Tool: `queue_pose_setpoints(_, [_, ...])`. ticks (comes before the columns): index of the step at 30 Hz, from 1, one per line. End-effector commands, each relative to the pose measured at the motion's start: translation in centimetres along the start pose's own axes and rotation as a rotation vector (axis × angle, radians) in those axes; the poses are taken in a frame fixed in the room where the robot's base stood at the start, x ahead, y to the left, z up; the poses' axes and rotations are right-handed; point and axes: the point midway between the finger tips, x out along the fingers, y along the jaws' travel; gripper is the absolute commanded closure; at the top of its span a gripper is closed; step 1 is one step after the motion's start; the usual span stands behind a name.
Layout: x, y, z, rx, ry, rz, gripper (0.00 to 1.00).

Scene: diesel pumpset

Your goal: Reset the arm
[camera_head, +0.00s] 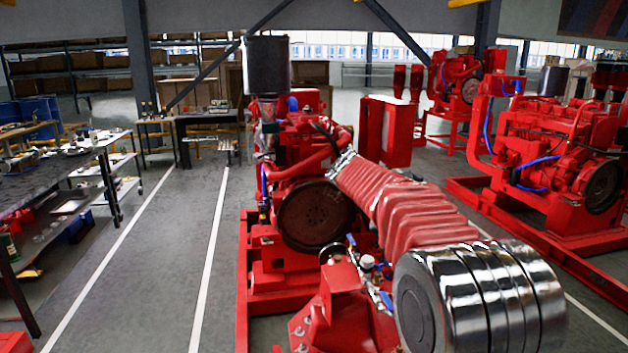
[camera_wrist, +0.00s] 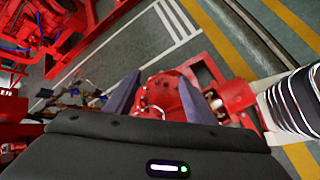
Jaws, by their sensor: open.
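My gripper (camera_wrist: 160,77) shows in the wrist view as two grey-blue fingers standing well apart, above my dark wrist housing. It is open, and nothing is seen held between the fingers. A red machine part (camera_wrist: 165,95) shows beyond and between the fingers; I cannot tell how far off it is. My gripper and arm cannot be made out in the head view. There, a red diesel pumpset (camera_head: 300,270) stands ahead, with a dark round flywheel (camera_head: 314,214), a ribbed red hose (camera_head: 410,205) and a shiny metal cylinder (camera_head: 480,297) close by at lower right.
A striped metal cylinder (camera_wrist: 297,103) is at the right of the wrist view. A second red pumpset (camera_head: 560,165) stands at right. A workbench (camera_head: 60,180) with parts is at left. Clear floor (camera_head: 160,260) with white lines lies between the bench and the near pumpset.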

Motion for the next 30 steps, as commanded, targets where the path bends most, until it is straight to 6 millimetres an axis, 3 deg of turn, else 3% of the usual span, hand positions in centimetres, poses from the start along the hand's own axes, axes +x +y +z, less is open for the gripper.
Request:
queue_pose_setpoints(15, [-3.5, -8.2, 5.7, 0.292, 0.216, -0.108, 0.50])
queue_pose_setpoints(30, [-6.0, -18.2, 9.3, 0.599, 0.400, -0.245, 0.50])
